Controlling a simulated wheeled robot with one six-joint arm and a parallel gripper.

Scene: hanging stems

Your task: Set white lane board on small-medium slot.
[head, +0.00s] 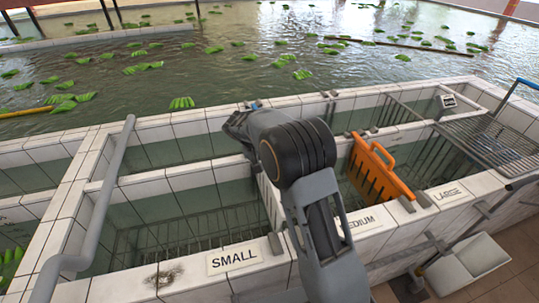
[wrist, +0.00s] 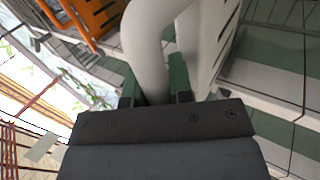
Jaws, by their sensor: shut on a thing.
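The white lane board (wrist: 222,40) has dark slits and a thick curved handle and fills the upper middle of the wrist view. My gripper (wrist: 156,92) is shut on the handle, with a green-padded finger on each side. In the head view my arm hides the gripper and most or all of the board. The small-medium slot lies between the SMALL label (head: 234,258) and the MEDIUM label (head: 362,222). A grey bracket of this slot (head: 275,244) shows on the front wall, left of my arm. Whether the board touches the slot cannot be told.
An orange slotted board (head: 371,172) stands between the MEDIUM and LARGE (head: 449,193) bays. A wire rack (head: 490,142) lies at the right, and a grey pipe (head: 100,205) crosses the left side. The tiled walls are narrow. Green bunches float in the pool behind.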

